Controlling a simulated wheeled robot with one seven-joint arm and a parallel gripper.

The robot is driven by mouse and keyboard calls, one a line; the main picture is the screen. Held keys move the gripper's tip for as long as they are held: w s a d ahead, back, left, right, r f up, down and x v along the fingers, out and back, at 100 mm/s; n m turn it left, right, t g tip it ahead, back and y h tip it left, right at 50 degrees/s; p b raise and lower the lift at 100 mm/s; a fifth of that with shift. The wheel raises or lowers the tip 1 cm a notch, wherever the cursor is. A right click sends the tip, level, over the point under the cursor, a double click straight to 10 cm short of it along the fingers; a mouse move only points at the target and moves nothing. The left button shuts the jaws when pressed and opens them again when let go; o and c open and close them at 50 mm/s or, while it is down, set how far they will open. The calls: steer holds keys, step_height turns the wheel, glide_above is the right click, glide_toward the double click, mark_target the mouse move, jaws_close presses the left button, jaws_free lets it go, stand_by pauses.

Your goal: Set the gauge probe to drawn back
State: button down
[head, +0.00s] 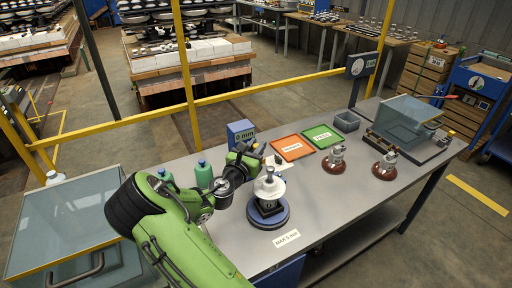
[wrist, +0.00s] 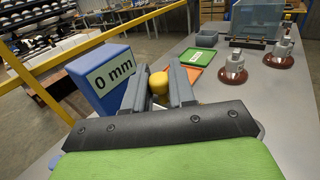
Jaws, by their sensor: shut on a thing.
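The gauge is a blue box (head: 241,133) whose white face reads 0 mm; it also shows in the wrist view (wrist: 100,78). My gripper (head: 250,150) is beside the box, above the bench. In the wrist view my gripper (wrist: 160,82) has its two fingers on either side of a yellow knob (wrist: 158,84) and is shut on it. The probe itself is mostly hidden behind my gripper, so I cannot tell its position. A white insulator (head: 269,184) stands upright on a round blue turntable (head: 268,216), just in front of my gripper.
A label reading MAX 2 mm (head: 286,239) lies on the bench (head: 335,225). An orange tray (head: 292,148) and a green tray (head: 322,136) lie behind. Two insulators on brown bases (head: 333,166) (head: 385,170) stand right. Green bottles (head: 204,174) stand left. The front right bench is clear.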

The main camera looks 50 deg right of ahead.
steer(key=shift+w+d+r+p, duration=0.1)
steer(key=shift+w+d+p, duration=0.15)
steer(key=shift+w+p, duration=0.6)
steer(key=shift+w+d+r+p, duration=0.1)
steer(key=shift+w+d+p, duration=0.1)
steer(key=shift+w+p, duration=0.6)
steer(key=shift+f, duration=0.1)
steer(key=c, duration=1)
jaws_free()
steer(key=shift+w, duration=0.15)
